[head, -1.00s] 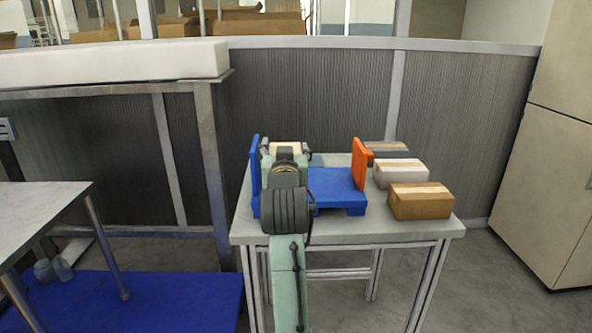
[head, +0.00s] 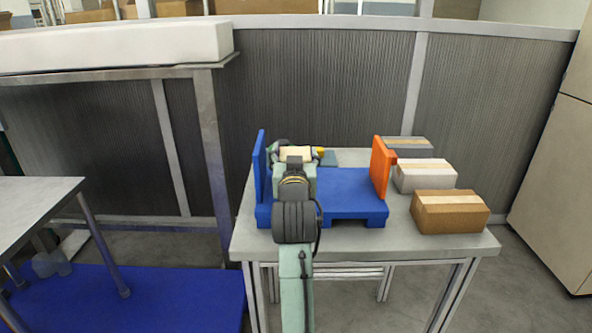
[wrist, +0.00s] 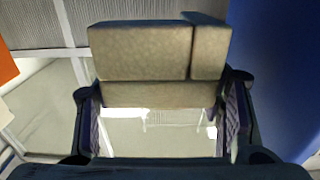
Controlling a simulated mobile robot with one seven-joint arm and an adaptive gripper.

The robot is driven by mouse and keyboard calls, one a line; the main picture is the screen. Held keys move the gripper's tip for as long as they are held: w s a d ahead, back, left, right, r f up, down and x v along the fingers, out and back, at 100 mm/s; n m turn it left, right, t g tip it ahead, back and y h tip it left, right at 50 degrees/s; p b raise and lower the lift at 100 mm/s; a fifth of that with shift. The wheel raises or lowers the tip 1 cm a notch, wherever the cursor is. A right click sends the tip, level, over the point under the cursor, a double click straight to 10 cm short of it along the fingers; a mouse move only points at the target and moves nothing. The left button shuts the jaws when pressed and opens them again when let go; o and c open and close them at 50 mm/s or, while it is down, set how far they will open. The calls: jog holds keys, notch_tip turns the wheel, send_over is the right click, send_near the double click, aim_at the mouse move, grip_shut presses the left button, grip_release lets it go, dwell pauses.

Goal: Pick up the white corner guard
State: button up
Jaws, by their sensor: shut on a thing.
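The white corner guard (wrist: 150,52) looks pale beige and shaded in the wrist view, with a block-like outline and a seam near its right end. My gripper (wrist: 160,112) is shut on it, one finger at each side. In the head view my gripper (head: 297,154) is over the left part of the blue stand (head: 345,190), between the blue upright panel (head: 259,165) and the orange upright panel (head: 382,165). My arm hides much of that area. I cannot tell from the head view how far the guard is above the stand.
The stand sits on a grey table (head: 455,238). To its right are a brown box (head: 450,216), a white box (head: 425,178) and a grey box (head: 408,150). A ribbed grey partition (head: 310,90) stands behind. In the wrist view, the blue panel (wrist: 275,75) is close on the right.

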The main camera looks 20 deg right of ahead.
jog(key=shift+f, duration=1.9)
jog(key=shift+f, duration=0.1)
jog(key=o, duration=1.1)
jog(key=shift+o, duration=0.2)
jog(key=b+v, duration=0.3)
jog(key=v, duration=0.7)
jog(key=b+v, duration=0.2)
jog(key=shift+b, duration=0.4)
jog(key=shift+r, duration=0.2)
